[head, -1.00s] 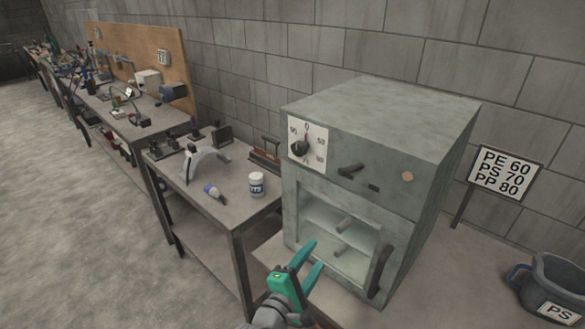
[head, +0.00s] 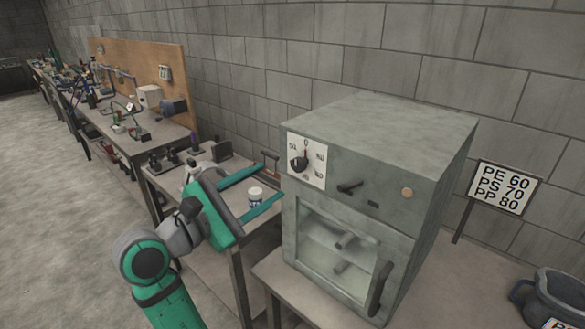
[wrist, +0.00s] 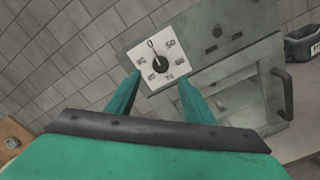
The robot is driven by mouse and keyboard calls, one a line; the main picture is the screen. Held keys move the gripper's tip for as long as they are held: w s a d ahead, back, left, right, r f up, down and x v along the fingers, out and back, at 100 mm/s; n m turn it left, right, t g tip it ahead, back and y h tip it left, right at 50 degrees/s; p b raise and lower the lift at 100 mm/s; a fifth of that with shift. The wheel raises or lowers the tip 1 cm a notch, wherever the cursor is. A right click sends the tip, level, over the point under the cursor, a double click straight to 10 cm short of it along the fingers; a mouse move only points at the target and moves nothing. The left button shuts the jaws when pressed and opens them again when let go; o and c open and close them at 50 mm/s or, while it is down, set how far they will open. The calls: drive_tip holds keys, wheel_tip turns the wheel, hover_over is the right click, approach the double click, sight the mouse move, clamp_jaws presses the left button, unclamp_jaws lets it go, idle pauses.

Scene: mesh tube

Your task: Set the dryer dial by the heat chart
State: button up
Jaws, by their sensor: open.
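The dryer (head: 400,130) is a grey-green box. Its white dial plate (head: 318,177) has 0 at the top, and the black knob (head: 299,162) appears to point toward 0. In the wrist view the knob (wrist: 159,62) lies ahead, between and beyond the fingertips. My gripper (head: 272,180) is open and empty, left of the dryer front and apart from the knob; it also shows in the wrist view (wrist: 160,82). The heat chart (head: 504,187) reads PE 60, PS 70, PP 80. The pot (head: 555,288) at right has a tag cut off by the picture edge.
The dryer door (head: 335,250) has a window and a dark handle (head: 380,287). More cluttered benches run back along the wall. The table right of the dryer is mostly clear.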

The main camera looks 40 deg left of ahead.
sight(296, 166)
drive_tip(key=w, duration=0.6)
drive_tip(key=w+d, duration=0.1)
drive_tip(key=w, duration=0.2)
drive_tip(key=shift+w, duration=0.35)
drive_tip(key=shift+a, duration=0.1)
drive_tip(key=c, duration=1.1)
drive_tip(key=shift+o, duration=0.3)
